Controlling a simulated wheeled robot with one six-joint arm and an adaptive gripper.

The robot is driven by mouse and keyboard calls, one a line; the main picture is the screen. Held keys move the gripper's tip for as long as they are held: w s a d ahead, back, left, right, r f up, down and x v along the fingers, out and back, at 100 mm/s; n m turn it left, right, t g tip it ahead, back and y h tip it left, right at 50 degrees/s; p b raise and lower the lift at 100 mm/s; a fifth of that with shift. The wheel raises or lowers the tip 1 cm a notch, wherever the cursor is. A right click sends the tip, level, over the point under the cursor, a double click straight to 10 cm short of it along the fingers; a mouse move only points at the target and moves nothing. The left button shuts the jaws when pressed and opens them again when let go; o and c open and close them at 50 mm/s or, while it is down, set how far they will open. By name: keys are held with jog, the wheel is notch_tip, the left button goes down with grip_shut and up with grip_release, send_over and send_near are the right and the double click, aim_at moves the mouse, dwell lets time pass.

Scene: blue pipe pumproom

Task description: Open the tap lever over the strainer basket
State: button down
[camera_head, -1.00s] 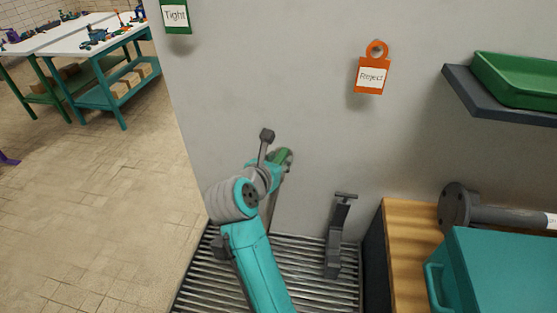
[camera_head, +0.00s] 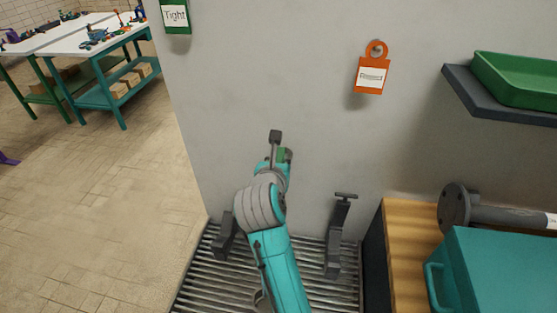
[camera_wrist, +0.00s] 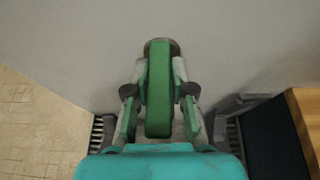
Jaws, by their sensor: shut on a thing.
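A green lever (camera_wrist: 159,88) stands lengthwise in the middle of the wrist view, with a dark round end at the wall. My gripper (camera_wrist: 159,108) has one finger on each side of it and is shut on it. In the head view only a little of the green lever (camera_head: 289,155) shows, beside my gripper (camera_head: 277,160) and close to the grey wall. My wrist hides the rest of the tap. I cannot pick out a strainer basket; a slatted metal grate (camera_head: 310,285) lies below.
Dark grey upright fixtures stand over the grate, one at right (camera_head: 338,235) and one at left (camera_head: 226,236), close to my arm. A wooden bench (camera_head: 400,245) with a teal box (camera_head: 500,270) is at right. Open floor (camera_head: 100,200) lies left.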

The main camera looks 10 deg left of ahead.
jog(key=c, duration=1)
grip_release()
jog(key=v, duration=1.2)
